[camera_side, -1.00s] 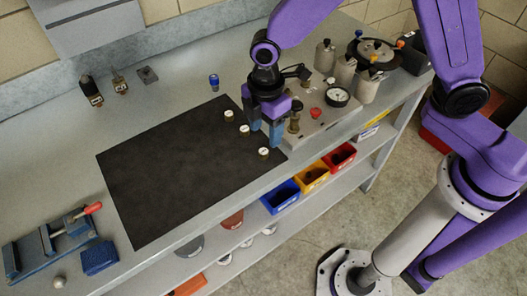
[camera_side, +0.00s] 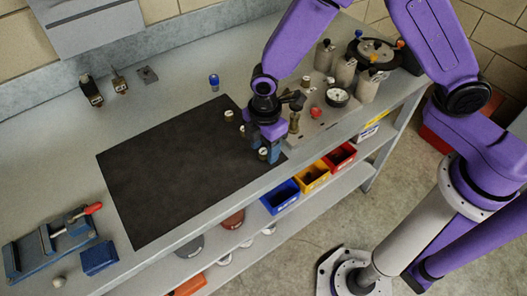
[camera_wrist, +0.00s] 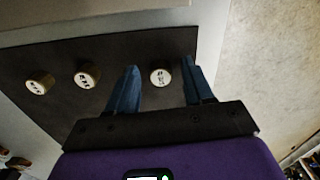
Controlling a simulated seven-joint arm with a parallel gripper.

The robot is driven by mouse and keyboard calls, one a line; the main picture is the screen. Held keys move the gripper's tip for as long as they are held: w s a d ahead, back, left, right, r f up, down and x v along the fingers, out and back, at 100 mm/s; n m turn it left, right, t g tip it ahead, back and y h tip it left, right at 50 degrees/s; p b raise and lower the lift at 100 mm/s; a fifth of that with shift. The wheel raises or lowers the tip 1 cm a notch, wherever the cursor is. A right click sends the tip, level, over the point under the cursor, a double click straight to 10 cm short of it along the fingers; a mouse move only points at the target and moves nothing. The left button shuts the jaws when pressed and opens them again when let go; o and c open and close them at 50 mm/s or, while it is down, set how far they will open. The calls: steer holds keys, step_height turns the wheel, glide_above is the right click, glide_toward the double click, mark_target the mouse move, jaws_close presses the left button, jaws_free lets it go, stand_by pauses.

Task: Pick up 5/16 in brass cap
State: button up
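Three small brass caps with white labelled tops stand in a row on the black mat (camera_side: 170,175). In the wrist view they are a left cap (camera_wrist: 39,83), a middle cap (camera_wrist: 88,74) and a right cap (camera_wrist: 161,77). The label print is too small to read, so I cannot tell which is 5/16 in. My gripper (camera_wrist: 160,66) is open, with one blue finger on each side of the right cap and visible gaps to it. In the side view my gripper (camera_side: 264,147) is low over the nearest cap (camera_side: 263,153), by the mat's right corner.
A plate with a gauge (camera_side: 338,96), a red knob (camera_side: 316,112) and a brass fitting stands close right of my gripper. Grey cylinders stand behind it. A blue-topped part (camera_side: 214,81) stands beyond the mat. A vise (camera_side: 55,240) is far left. Most of the mat is clear.

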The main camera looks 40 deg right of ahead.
jaws_close()
steer(key=shift+r, duration=0.1)
